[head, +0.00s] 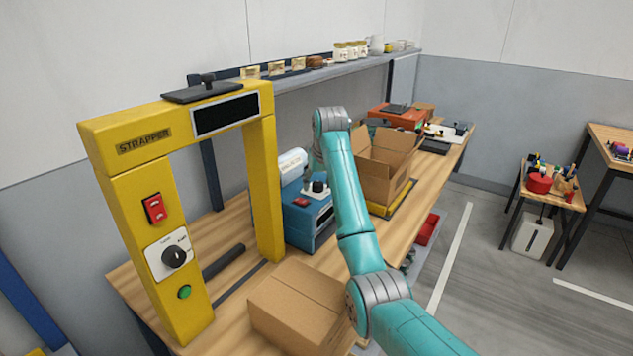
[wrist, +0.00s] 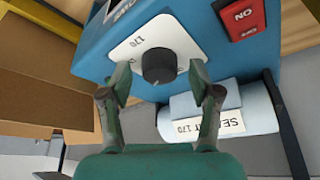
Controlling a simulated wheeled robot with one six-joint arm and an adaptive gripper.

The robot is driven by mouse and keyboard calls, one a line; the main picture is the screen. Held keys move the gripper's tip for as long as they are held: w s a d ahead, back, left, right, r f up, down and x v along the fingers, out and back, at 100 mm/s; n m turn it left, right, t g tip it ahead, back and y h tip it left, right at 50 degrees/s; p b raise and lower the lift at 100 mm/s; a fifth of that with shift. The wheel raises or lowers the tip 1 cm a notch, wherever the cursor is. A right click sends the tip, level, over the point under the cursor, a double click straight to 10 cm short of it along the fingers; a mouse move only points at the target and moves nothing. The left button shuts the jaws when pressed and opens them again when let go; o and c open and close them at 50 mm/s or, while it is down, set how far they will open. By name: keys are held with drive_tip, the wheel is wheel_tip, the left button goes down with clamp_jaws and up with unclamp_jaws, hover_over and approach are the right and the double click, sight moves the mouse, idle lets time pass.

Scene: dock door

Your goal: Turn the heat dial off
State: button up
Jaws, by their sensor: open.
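My gripper (wrist: 159,78) is open, with one fingertip on each side of the dial in the wrist view. I cannot tell whether the fingers touch it. The knob's pointer setting is hard to read.
A red ON switch (wrist: 240,17) sits beside the dial plate. A roll with a SET 170 label (wrist: 208,127) is close by. The yellow strapper (head: 118,135) has its own dial (head: 174,257).

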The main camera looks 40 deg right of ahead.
drive_tip(key=c, duration=1.1)
drive_tip(key=shift+c, duration=0.2)
drive_tip(key=n+y, duration=0.2)
drive_tip(key=n, duration=0.3)
drive_tip(key=shift+d+n, duration=0.15)
drive_tip(key=shift+n, duration=0.25)
drive_tip(key=n+y, duration=0.1)
drive_tip(key=n, duration=0.2)
drive_tip(key=n+g+y, duration=0.1)
drive_tip(key=n, duration=0.2)
drive_tip(key=shift+d, duration=0.1)
